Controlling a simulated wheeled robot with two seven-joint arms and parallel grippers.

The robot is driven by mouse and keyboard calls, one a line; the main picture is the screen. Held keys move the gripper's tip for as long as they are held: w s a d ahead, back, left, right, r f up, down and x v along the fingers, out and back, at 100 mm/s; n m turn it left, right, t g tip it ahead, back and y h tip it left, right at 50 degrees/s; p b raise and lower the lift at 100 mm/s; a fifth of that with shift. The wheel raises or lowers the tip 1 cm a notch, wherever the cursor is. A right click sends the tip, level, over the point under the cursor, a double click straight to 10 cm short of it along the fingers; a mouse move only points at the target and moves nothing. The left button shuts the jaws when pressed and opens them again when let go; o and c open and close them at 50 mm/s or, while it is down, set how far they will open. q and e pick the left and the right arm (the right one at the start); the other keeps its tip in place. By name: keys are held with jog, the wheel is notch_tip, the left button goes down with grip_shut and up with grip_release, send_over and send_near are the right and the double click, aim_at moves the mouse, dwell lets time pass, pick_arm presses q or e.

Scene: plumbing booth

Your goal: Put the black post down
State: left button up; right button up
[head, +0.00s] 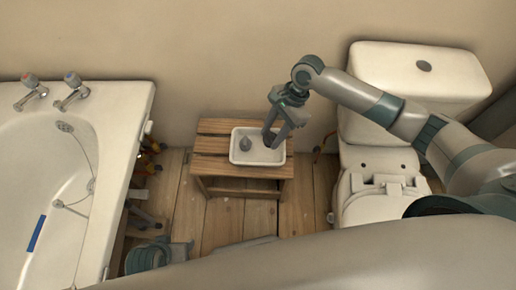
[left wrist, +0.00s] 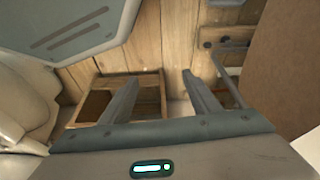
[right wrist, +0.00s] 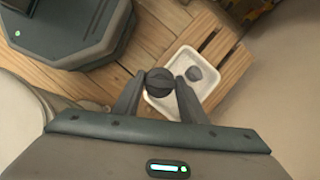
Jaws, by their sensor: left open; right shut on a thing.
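The black post (right wrist: 159,82) is a dark round-topped piece between the fingertips of my right gripper (right wrist: 158,84). In the head view my right gripper (head: 275,134) points down at the right half of a white tray (head: 236,160) on a wooden stool, and the post is mostly hidden by the fingers. I cannot tell whether the post touches the tray floor. A grey piece (head: 245,144) sits in the tray's left half; it also shows in the right wrist view (right wrist: 195,74). My left gripper (left wrist: 158,82) is open and empty, away from the tray.
The slatted wooden stool (head: 215,127) stands against the wall. The bathtub (head: 130,120) with two taps is on the left and the toilet (head: 375,190) on the right. Bare floor boards lie before the stool.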

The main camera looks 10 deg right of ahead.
pick_arm(q)
jog(key=shift+s+a+f+g+p, duration=0.45)
jog(key=shift+a+f+p, duration=0.15)
jog(key=shift+a, duration=0.1)
pick_arm(e)
jog(key=s+d+f+m+t, duration=0.2)
jog(key=d+f+m, duration=0.3)
jog(key=d, duration=0.3)
jog(key=shift+s+d+f+m+t, duration=0.2)
jog(key=shift+s+m+t, duration=0.1)
jog(key=shift+s+m, duration=0.5)
jog(key=shift+a+f, duration=0.1)
pick_arm(q)
notch_tip(320, 180, up, 6)
jog(key=b, duration=0.2)
jog(key=shift+s+d+t+b, duration=0.3)
jog(key=shift+d+t+b, duration=0.05)
pick_arm(e)
jog(key=w+a+f, duration=0.6)
jog(key=w+f, duration=0.1)
jog(key=w, duration=0.3)
pick_arm(q)
jog(key=shift+r, duration=0.1)
